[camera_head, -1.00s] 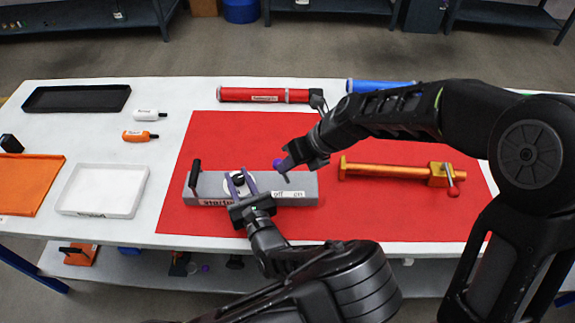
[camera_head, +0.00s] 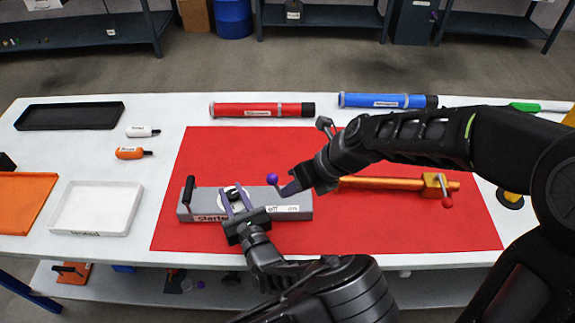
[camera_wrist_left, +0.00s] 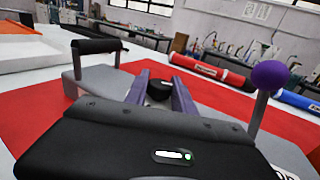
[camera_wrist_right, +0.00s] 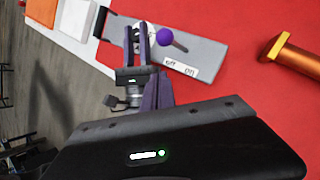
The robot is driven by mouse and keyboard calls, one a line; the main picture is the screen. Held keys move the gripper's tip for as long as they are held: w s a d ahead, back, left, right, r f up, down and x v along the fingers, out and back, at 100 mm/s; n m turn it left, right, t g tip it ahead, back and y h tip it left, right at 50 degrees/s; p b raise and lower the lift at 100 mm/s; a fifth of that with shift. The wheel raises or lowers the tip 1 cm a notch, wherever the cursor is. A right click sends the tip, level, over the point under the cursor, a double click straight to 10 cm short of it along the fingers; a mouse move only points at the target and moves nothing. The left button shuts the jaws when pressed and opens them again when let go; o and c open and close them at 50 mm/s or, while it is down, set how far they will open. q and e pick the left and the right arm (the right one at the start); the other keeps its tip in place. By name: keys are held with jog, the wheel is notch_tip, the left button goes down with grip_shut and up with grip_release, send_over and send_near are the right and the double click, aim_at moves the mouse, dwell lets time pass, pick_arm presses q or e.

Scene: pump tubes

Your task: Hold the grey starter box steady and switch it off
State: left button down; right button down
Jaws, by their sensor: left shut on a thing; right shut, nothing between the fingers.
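The grey starter box (camera_head: 205,205) lies on the red mat (camera_head: 370,230), with a black handle (camera_head: 187,190) at its left end. My left gripper (camera_head: 234,194) is shut on the round black knob (camera_wrist_left: 160,88) on the box top. The lever with a purple ball (camera_head: 272,178) leans left, toward the "off" side of the label (camera_head: 284,209); the ball also shows in the left wrist view (camera_wrist_left: 270,76). My right gripper (camera_head: 287,189) is shut and empty, just right of the lever. I cannot tell whether it touches the lever.
A red tube (camera_head: 245,110) and a blue tube (camera_head: 385,101) lie behind the mat. An orange bar (camera_head: 385,184) lies right of the box, partly behind my right arm. A white tray (camera_head: 70,230), black tray (camera_head: 70,128) and orange tray (camera_head: 15,215) stand at the left.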

notch_tip(320, 180, up, 10)
jog(key=s, duration=0.1)
jog(key=shift+s+a+f, duration=0.2)
jog(key=shift+s+a, duration=0.1)
jog(key=shift+a, duration=0.15)
